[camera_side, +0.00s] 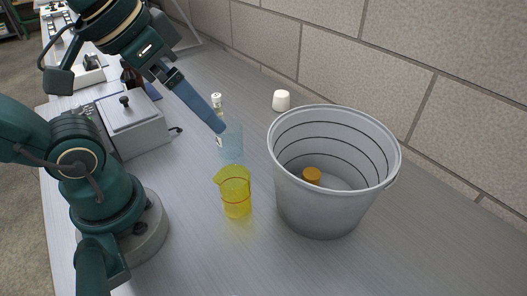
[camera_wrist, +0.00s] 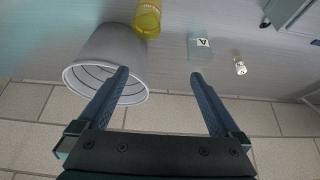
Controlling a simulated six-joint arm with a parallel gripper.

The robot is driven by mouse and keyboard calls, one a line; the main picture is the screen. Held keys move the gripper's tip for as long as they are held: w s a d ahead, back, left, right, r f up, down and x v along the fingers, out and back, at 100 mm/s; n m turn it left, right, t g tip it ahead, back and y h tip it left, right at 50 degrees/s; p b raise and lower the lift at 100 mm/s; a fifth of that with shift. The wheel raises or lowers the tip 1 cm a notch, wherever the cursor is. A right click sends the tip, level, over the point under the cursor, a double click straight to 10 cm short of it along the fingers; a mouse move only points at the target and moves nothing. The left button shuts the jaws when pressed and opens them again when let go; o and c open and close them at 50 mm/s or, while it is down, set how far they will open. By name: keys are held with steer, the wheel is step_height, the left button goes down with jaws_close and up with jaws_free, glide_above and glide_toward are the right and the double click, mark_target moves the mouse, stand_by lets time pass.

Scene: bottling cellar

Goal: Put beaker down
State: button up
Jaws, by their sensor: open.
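A yellow see-through beaker (camera_side: 235,192) stands upright on the bench, left of the bucket. It also shows at the top of the wrist view (camera_wrist: 148,17). A pale blue clear beaker (camera_side: 231,146) stands behind it in the side view; in the wrist view it (camera_wrist: 200,49) bears a label with an "A". My gripper (camera_side: 221,128) is open and empty. Its fingertips overlap the blue beaker's rim in the side view. In the wrist view my gripper (camera_wrist: 160,77) has nothing between its fingers, and the blue beaker lies beyond the right fingertip.
A large grey bucket (camera_side: 328,208) with an orange item (camera_side: 311,175) inside stands at right. A small white-capped bottle (camera_side: 216,100) is behind the blue beaker. A white cup-like item (camera_side: 281,101) sits near the tiled wall. A grey box (camera_side: 135,124) stands left. The front right bench is clear.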

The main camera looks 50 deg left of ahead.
mark_target(236, 193)
steer(key=w+d+n+g, duration=0.3)
steer(key=n+g, duration=0.2)
steer(key=g, duration=0.1)
step_height(236, 193, down, 19)
steer(key=shift+w, duration=0.1)
stand_by(1.2)
steer(key=c, duration=1.5)
steer(key=shift+r, duration=0.1)
